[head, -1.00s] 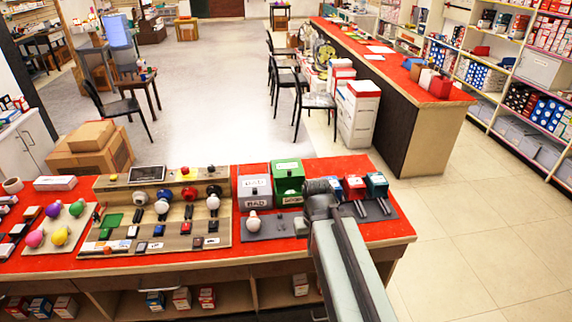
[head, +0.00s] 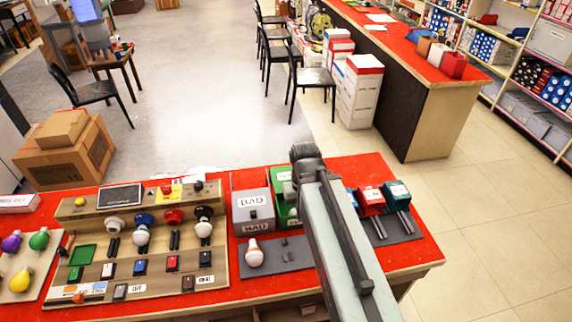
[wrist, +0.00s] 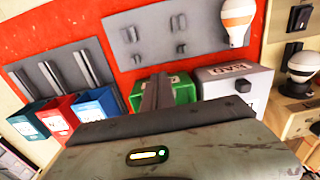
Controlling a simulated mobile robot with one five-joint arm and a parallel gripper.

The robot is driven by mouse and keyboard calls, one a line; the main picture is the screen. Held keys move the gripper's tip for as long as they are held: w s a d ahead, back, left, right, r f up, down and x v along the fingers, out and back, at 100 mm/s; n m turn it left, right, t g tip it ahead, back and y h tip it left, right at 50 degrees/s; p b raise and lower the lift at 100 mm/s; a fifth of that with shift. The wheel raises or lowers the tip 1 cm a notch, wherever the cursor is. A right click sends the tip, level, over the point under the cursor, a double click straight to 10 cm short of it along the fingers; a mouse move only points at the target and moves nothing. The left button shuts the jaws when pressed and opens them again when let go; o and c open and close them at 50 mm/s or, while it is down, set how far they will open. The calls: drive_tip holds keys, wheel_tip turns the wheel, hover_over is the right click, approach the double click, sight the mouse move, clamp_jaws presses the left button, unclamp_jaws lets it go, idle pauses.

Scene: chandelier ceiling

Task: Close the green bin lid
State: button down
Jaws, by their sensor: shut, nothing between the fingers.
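The green bin (head: 283,208) stands on the red table right of the grey bin. In the head view my arm hides its right part, and its lid's angle is hard to judge. My gripper (head: 304,151) is shut and empty, over or just behind the far side of the green bin. In the wrist view the green bin (wrist: 182,89) shows just right of my gripper's fingers (wrist: 157,90), which cover part of it. I cannot tell whether they touch it.
The grey bin (head: 254,211), marked BAD, is beside it on the left. Red (head: 370,202) and teal (head: 397,193) bins stand to the right. Switch panels (head: 140,255) fill the table's left.

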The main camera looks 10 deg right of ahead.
drive_tip(key=shift+d+r, duration=0.1)
drive_tip(key=g+p, duration=0.3)
drive_tip(key=p, duration=0.3)
approach(290, 176)
drive_tip(key=b+x, duration=0.7)
drive_tip(key=b, duration=0.4)
drive_tip(key=shift+s+d, duration=0.1)
drive_tip(key=s, duration=0.1)
drive_tip(key=s+r+p, duration=0.1)
drive_tip(key=s, duration=0.1)
drive_tip(key=shift+s, duration=0.4)
drive_tip(key=shift+s, duration=0.1)
drive_tip(key=s, duration=1.1)
drive_tip(key=shift+s, duration=0.1)
